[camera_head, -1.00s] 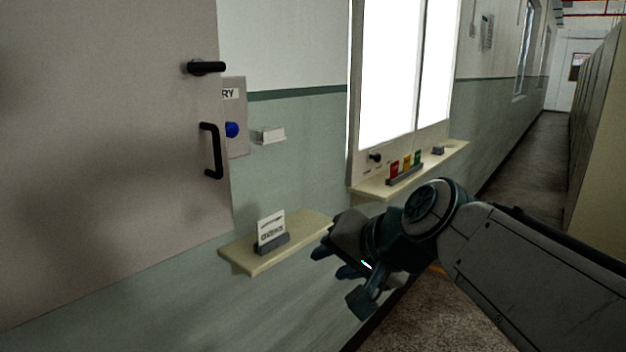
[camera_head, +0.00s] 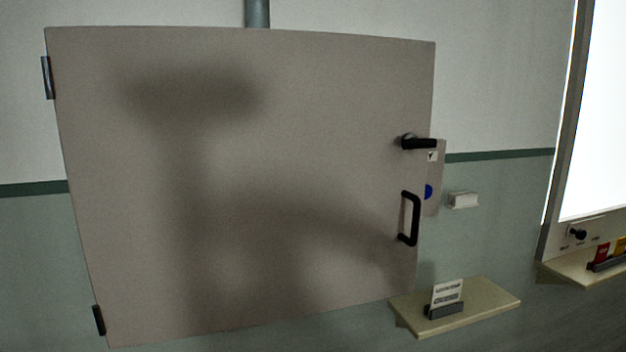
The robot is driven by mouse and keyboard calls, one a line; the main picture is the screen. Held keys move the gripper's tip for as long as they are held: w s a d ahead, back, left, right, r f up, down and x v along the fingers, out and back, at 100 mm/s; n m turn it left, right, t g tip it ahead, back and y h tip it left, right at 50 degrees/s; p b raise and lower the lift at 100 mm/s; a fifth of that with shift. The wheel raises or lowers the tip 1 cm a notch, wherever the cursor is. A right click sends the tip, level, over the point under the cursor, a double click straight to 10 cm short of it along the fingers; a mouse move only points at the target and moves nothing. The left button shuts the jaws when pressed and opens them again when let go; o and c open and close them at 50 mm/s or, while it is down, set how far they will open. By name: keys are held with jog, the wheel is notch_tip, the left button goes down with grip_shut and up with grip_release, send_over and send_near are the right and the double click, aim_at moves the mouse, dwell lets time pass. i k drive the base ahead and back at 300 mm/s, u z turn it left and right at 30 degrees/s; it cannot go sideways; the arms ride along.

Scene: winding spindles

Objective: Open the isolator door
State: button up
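The isolator door (camera_head: 250,180) is a large grey panel on the wall and looks closed. Its hinges show on the left edge, an upper hinge (camera_head: 48,78) and a lower hinge (camera_head: 99,320). On its right side are a black latch lever (camera_head: 418,142), lying level, and below it a black upright pull handle (camera_head: 414,218). A panel with a blue knob (camera_head: 428,192) is partly hidden behind the door's right edge. My gripper is out of view; a soft dark shadow falls on the door.
A cream shelf (camera_head: 485,306) with a card in a grey holder (camera_head: 444,311) juts out below the door's right corner. A small white box (camera_head: 463,200) is on the wall. A second shelf (camera_head: 568,270) with coloured cards stands at the right, beneath a bright panel (camera_head: 600,120).

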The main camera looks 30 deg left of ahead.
aim_at(222, 179)
jog(key=u, duration=1.85)
